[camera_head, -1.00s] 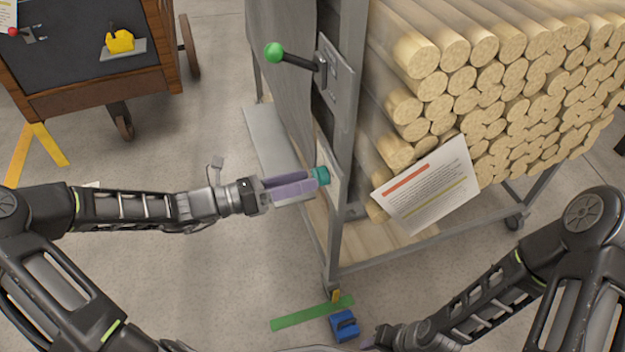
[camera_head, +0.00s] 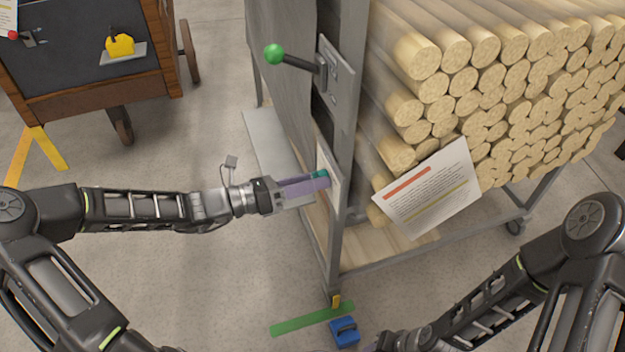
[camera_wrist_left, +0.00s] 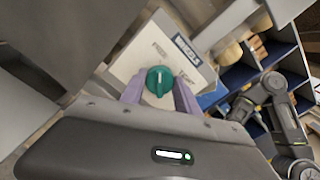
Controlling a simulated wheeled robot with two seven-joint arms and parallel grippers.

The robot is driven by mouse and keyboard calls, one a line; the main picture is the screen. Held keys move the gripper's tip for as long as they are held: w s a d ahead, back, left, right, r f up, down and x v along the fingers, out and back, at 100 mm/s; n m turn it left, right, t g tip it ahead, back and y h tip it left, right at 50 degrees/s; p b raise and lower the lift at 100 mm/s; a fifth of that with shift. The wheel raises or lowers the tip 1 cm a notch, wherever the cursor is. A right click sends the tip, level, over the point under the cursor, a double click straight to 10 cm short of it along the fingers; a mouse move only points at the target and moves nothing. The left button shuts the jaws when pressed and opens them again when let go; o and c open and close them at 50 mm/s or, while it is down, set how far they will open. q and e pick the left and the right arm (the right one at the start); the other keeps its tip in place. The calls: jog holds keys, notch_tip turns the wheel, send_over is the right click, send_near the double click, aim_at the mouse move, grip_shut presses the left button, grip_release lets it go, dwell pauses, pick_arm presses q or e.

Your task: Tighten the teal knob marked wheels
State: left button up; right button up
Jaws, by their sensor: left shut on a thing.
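The teal knob (camera_wrist_left: 159,80) sits on a pale plate (camera_wrist_left: 140,60) with a dark label strip (camera_wrist_left: 188,49) in the left wrist view. In the head view the knob (camera_head: 321,174) is mostly hidden by my left fingers. My left gripper (camera_head: 322,182) is shut on the knob, with a purple finger on each side of it. In the left wrist view the fingers (camera_wrist_left: 158,92) flank the knob, whose pale pointer line stands nearly upright. My right gripper (camera_head: 372,346) is only partly in view at the bottom edge, and its fingers cannot be made out.
A metal rack post (camera_head: 345,150) carries a lever with a green ball (camera_head: 274,54) above the knob. Stacked wooden rods (camera_head: 500,90) and a paper sheet (camera_head: 428,188) are to the right. A blue block (camera_head: 344,332) and green strip (camera_head: 312,319) lie on the floor.

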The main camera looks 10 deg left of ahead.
pick_arm(q)
grip_shut()
jog(key=shift+s+m+p, duration=0.1)
jog(key=shift+m+p, duration=5.15)
jog(key=shift+m, duration=3.75)
jog(key=shift+f, duration=0.1)
